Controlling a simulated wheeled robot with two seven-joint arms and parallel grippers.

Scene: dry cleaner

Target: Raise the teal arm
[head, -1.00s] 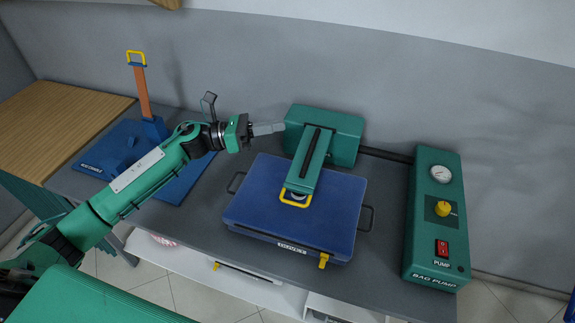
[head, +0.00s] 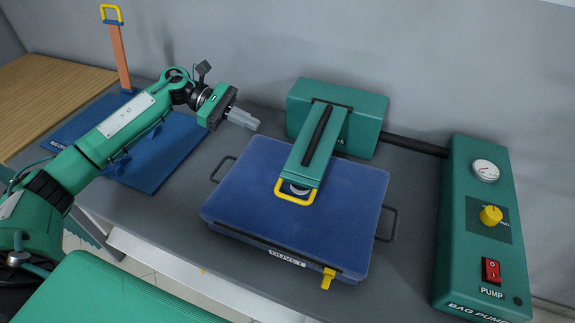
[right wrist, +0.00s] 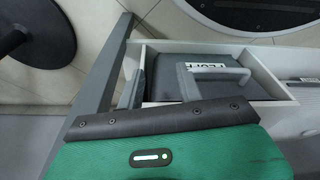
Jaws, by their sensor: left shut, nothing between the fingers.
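The teal arm (head: 318,148) reaches forward from a teal box (head: 366,112) at the back of the table and lies low over the blue case. A yellow loop handle (head: 295,198) is at its front end, above the case's lid. My left gripper (head: 254,123) is shut and empty, to the left of the teal box and apart from the arm, above the table. In the right wrist view, my right gripper's two grey fingers (right wrist: 160,86) are spread apart with nothing seen between them, above an open drawer.
The blue case (head: 250,195) has side handles and a yellow latch (head: 328,279). A teal pump (head: 484,230) stands at right, joined to the box by a dark pipe. A blue press (head: 165,165) with an upright orange lever (head: 121,58) is at left. A drawer (right wrist: 272,88) shows in the right wrist view.

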